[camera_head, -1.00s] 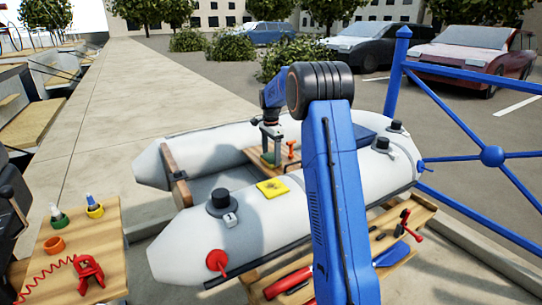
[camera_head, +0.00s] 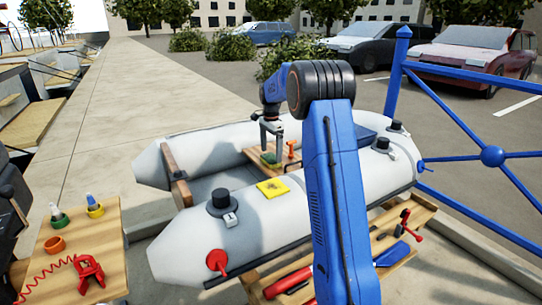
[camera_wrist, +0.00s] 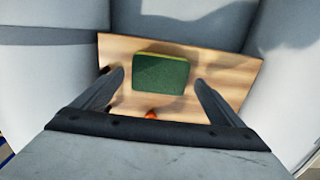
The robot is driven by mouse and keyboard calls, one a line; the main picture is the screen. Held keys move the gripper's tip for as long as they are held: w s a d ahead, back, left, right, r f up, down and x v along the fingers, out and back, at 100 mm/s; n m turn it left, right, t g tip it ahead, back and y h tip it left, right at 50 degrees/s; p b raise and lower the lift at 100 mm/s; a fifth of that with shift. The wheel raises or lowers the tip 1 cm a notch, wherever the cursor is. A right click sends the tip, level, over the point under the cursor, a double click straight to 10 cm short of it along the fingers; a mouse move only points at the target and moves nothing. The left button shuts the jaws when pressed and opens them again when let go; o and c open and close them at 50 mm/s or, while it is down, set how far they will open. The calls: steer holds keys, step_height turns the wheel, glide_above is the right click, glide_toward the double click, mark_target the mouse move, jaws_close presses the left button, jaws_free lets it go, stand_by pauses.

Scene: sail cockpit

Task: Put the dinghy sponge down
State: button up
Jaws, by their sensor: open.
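The dinghy sponge (camera_wrist: 160,73), green with a yellowish edge, lies on the wooden thwart (camera_wrist: 215,72) of the grey inflatable dinghy. In the wrist view my gripper (camera_wrist: 158,80) is open, with one finger on each side of the sponge and a gap to both. In the head view the sponge (camera_head: 268,159) shows as a small green patch under my gripper (camera_head: 271,150). I cannot tell how high the fingertips are above the board.
A small orange item (camera_head: 291,147) stands on the thwart beside the gripper. A yellow cloth (camera_head: 272,188) lies on the near tube (camera_head: 310,210). A wooden table (camera_head: 85,235) at left holds bottles, an orange ring and a red clamp-like tool. A blue railing (camera_head: 480,150) stands at right.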

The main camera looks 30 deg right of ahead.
mark_target(271, 157)
step_height(271, 157, up, 10)
steer(key=s+a+r+n+t, duration=0.1)
steer(key=s+a+r+n, duration=0.2)
steer(key=s+a, duration=0.35)
steer(key=s+a+r+n, duration=0.2)
steer(key=s+a+n, duration=0.1)
steer(key=s, duration=0.7)
steer(key=s+a+r+n+t, duration=0.1)
steer(key=s+a+r+n, duration=0.15)
steer(key=s+a, duration=0.45)
steer(key=s+a+f+n+t, duration=0.1)
steer(key=s+a+f+n, duration=0.1)
steer(key=s, duration=0.7)
steer(key=s+a+f+n+t, duration=0.1)
steer(key=s+f+n, duration=0.3)
steer(key=s, duration=0.6)
steer(key=s+a+f+n, duration=0.2)
steer(key=s+f, duration=0.4)
steer(key=s, duration=0.4)
steer(key=shift+a+f+n+t, duration=0.15)
steer(key=shift+a+n+t, duration=0.25)
steer(key=shift+n, duration=0.15)
steer(key=shift+o, duration=0.5)
